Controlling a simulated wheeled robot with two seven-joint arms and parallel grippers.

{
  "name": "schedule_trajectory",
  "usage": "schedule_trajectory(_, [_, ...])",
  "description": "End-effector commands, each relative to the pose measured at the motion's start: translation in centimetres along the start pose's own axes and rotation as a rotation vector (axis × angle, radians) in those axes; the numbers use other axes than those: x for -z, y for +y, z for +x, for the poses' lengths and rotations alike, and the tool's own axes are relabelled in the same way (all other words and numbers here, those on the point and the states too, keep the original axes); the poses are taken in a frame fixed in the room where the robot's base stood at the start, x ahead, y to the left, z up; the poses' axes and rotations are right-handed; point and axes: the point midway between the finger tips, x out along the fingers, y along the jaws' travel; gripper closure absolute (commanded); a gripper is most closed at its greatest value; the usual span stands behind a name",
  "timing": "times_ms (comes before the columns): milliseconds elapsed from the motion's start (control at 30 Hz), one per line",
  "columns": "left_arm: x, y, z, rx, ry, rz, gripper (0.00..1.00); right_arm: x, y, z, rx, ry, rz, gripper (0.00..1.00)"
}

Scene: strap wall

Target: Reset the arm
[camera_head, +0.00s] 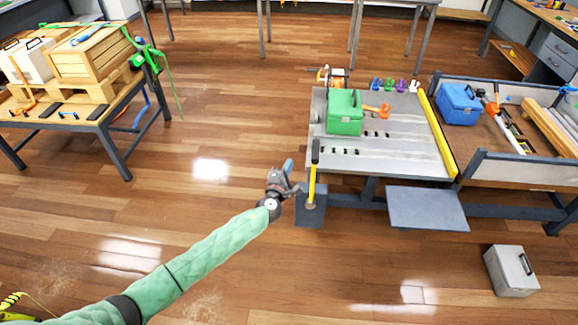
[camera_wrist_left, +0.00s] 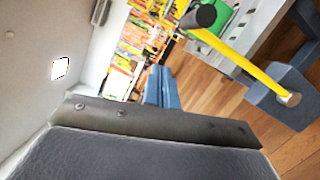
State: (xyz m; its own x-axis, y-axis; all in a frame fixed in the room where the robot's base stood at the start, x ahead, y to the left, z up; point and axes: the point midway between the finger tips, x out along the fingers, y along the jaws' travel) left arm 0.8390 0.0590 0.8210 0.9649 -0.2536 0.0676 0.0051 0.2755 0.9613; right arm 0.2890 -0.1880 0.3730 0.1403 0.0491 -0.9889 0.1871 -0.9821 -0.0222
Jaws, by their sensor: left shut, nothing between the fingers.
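My left arm reaches in from the lower left in the head view. Its left gripper (camera_head: 288,165) is shut and empty, with blue fingertips pointing away from me. In the left wrist view the blue fingers (camera_wrist_left: 158,88) are together. The yellow handle (camera_wrist_left: 240,55) and its holder (camera_wrist_left: 285,100) appear to their right, apart from them. My right gripper is not in view.
The grey worktable (camera_head: 385,160) carries a green box (camera_head: 344,113) and small coloured clips. A blue box (camera_head: 459,104) sits on the bench at right. A table with wooden crates (camera_head: 92,55) stands at left. A grey box (camera_head: 511,271) is on the floor. Open floor lies between.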

Motion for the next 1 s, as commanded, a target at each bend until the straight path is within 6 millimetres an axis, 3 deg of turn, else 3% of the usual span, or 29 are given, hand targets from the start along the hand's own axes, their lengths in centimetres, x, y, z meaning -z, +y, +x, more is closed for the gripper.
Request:
schedule_trajectory(300, [0.0,0.0,0.0,0.000,0.000,-0.010,1.00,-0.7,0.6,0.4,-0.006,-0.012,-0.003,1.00])
schedule_trajectory(467, [0.0,0.0,0.0,-0.001,0.002,-0.142,1.00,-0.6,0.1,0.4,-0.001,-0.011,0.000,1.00])
schedule_trajectory(667, [0.7,0.1,0.0,-0.017,0.034,-0.515,1.00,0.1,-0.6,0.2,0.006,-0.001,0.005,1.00])
schedule_trajectory(1000, [3.3,-0.7,-0.1,-0.068,0.168,-1.317,1.00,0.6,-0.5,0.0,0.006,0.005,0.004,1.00])
